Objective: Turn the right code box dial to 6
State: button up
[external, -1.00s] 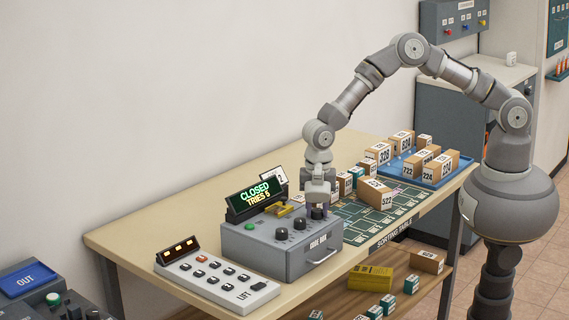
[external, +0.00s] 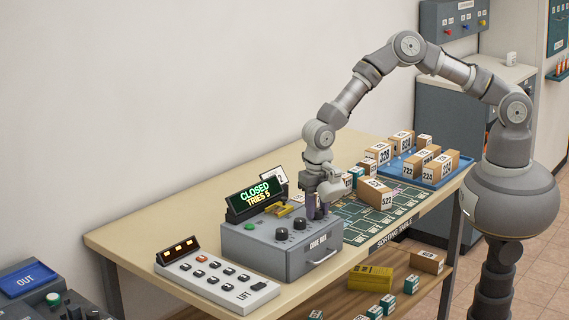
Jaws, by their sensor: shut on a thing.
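The grey code box (external: 270,252) stands on the sorting table, with a drawer handle on its front. Its display (external: 257,198) reads "CLOSED TRIES 5". Two black dials show, the left dial (external: 281,234) and the middle dial (external: 300,223). The right dial is hidden behind my gripper (external: 317,213), which points down at the right end of the box top. My gripper is shut on the right dial. The dial's number cannot be read.
A white lift keypad (external: 217,283) lies left of the box. Numbered parcels (external: 375,194) and a blue tray (external: 432,173) are to the right. A small yellow object (external: 279,209) lies behind the dials. The table's left end is clear.

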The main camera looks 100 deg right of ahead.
aim_at(317, 210)
jog(key=shift+w, duration=0.1)
jog(key=o, duration=1)
jog(key=shift+o, duration=0.2)
notch_tip(317, 210, up, 8)
jog(key=shift+f+p, duration=0.1)
jog(key=shift+p, duration=0.45)
